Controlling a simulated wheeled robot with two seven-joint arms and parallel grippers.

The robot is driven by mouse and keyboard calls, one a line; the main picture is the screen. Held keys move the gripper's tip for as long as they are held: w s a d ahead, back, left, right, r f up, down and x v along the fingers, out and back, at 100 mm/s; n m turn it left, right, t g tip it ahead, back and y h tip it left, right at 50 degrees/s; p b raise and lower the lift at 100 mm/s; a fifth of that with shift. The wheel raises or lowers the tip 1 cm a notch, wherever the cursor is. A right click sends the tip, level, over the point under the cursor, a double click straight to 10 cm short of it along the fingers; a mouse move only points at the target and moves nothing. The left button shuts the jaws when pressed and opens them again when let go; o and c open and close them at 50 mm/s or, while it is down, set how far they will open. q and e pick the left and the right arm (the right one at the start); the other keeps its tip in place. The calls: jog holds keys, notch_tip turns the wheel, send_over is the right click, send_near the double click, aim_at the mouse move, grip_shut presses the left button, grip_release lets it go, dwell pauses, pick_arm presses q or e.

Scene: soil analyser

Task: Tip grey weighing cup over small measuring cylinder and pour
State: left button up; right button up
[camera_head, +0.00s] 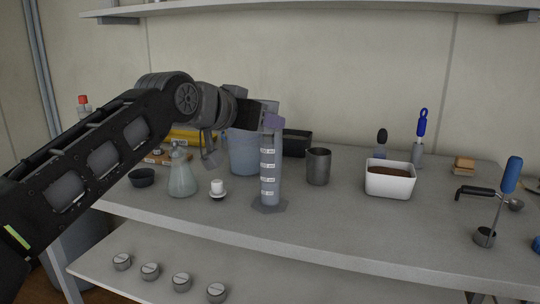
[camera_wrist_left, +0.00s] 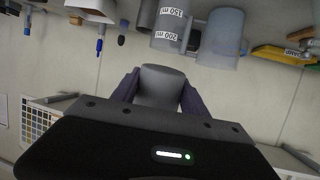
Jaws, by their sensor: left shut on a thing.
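The clear measuring cylinder (camera_head: 269,186) with white labels stands upright on its grey foot near the middle of the shelf. Its labelled wall also shows at the top of the left wrist view (camera_wrist_left: 168,28). My left gripper (camera_head: 272,121) is at the cylinder's top in the head view, and its hand hides the rim. In the left wrist view its purple fingers are shut on the grey weighing cup (camera_wrist_left: 160,88). In the head view the cup is hidden or cannot be told from the hand. Its tilt and contents are unclear. My right gripper is out of view.
A bluish beaker (camera_head: 243,158) stands behind the cylinder. A metal cup (camera_head: 318,168) and a white tub (camera_head: 390,183) of brown soil stand to the right. A flask (camera_head: 181,178) and a small white-topped piece (camera_head: 218,193) stand to the left.

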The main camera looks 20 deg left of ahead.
pick_arm(q)
jog(key=shift+r+p, duration=1.45)
jog(key=shift+r, duration=0.1)
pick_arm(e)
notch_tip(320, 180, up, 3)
pick_arm(q)
jog(key=shift+f, duration=0.25)
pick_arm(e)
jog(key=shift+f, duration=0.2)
